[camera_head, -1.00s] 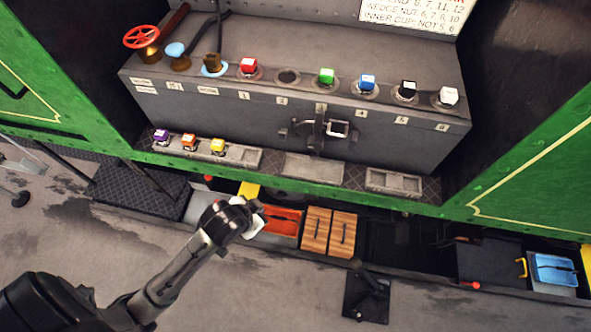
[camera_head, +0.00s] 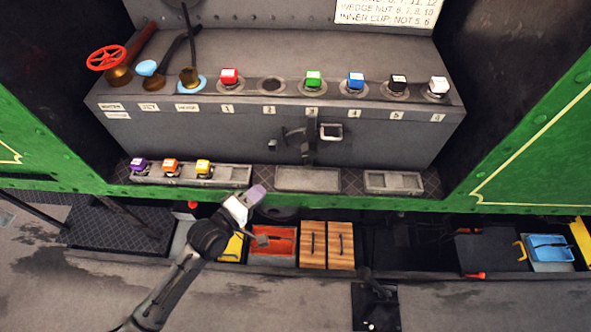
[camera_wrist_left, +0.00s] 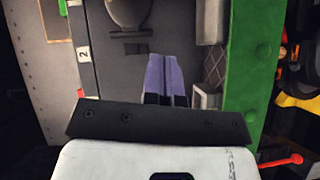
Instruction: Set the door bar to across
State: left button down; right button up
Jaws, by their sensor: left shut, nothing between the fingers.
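The dark door bar (camera_head: 310,140) is on the front face of the grey box, below the labels 2 and 3. It appears to stand upright, with a dark bracket on its left and a pale-framed square piece on its right. My left gripper (camera_head: 256,193) is below and left of the bar, apart from it, near the green sill. Its purple fingers are shut with nothing between them. They also show in the left wrist view (camera_wrist_left: 165,76), pointing at the grey box front. I cannot pick out the bar for sure in that view. My right gripper is not in view.
Several coloured knobs line the grey box top (camera_head: 190,60), with a red wheel (camera_head: 108,57) at left. A tray (camera_head: 228,177) with purple, orange and yellow knobs sits on the ledge near the gripper. An orange bin (camera_head: 272,258) and wooden boxes (camera_head: 327,270) lie below.

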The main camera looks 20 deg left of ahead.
pick_arm(q)
jog(key=shift+n, duration=0.3)
jog(key=shift+w, duration=0.1)
jog(key=b, duration=0.1)
send_near(307, 162)
jog(key=w+a, duration=0.2)
jog(key=w, duration=0.1)
jog(key=shift+a, duration=0.25)
jog(key=shift+w+d+f, duration=0.1)
jog(key=shift+w+d, duration=0.35)
jog(key=shift+d, duration=0.15)
jog(key=shift+w+d+f, duration=0.1)
jog(key=shift+w+d, duration=0.35)
jog(key=shift+d, duration=0.2)
jog(key=shift+w+d+b, duration=0.3)
jog(key=shift+w+d, duration=0.05)
jog(key=shift+d, duration=0.2)
jog(key=shift+f, duration=0.1)
jog(key=shift+d+f, duration=0.15)
jog(key=shift+d, duration=0.05)
